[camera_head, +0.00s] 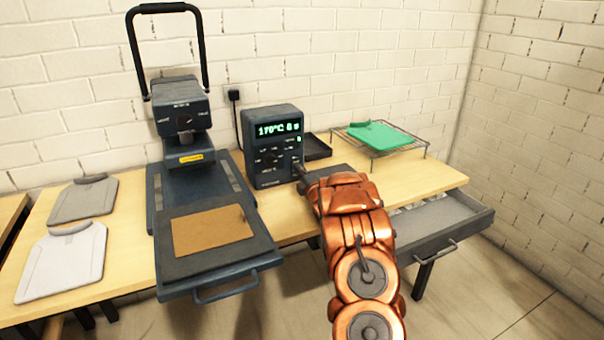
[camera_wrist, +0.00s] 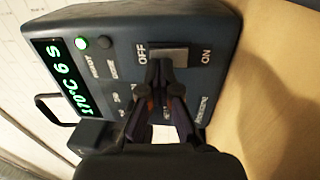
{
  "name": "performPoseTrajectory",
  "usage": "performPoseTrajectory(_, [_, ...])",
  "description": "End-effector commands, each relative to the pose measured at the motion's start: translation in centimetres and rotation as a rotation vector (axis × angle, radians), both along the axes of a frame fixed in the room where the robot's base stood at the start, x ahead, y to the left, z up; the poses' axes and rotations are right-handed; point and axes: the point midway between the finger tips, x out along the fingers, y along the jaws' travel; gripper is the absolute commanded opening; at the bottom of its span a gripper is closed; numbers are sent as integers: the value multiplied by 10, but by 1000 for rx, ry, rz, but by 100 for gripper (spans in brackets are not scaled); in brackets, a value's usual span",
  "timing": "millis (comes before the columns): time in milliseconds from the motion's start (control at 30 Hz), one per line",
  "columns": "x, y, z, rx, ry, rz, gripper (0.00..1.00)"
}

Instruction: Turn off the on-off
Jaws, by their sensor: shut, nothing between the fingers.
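The on-off switch (camera_wrist: 168,56) is a grey rocker on the front of the dark control box (camera_head: 272,146), between the words OFF and ON in the wrist view. The box's display (camera_head: 280,129) is lit green and reads 170°C and 6 s. A green lamp (camera_wrist: 104,42) glows beside the display in the wrist view. My gripper (camera_wrist: 160,72) is shut and empty, its fingertips at the lower edge of the switch in the wrist view. I cannot tell whether they touch it. In the head view my gripper (camera_head: 300,170) is at the box's lower right, hiding the switch.
A heat press (camera_head: 182,210) stands left of the box with a brown pad on its lower plate. Folded garments (camera_head: 62,262) lie at the table's left. A green garment (camera_head: 378,135) lies on a wire rack at the right. An open drawer (camera_head: 440,222) juts out at the front right.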

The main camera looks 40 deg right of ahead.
Motion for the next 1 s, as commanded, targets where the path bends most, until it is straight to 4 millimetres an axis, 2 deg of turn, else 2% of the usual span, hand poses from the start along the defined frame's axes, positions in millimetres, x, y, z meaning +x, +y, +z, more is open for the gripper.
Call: performPoseTrajectory(1000, [10, -3, 3, 14, 43, 3, 0])
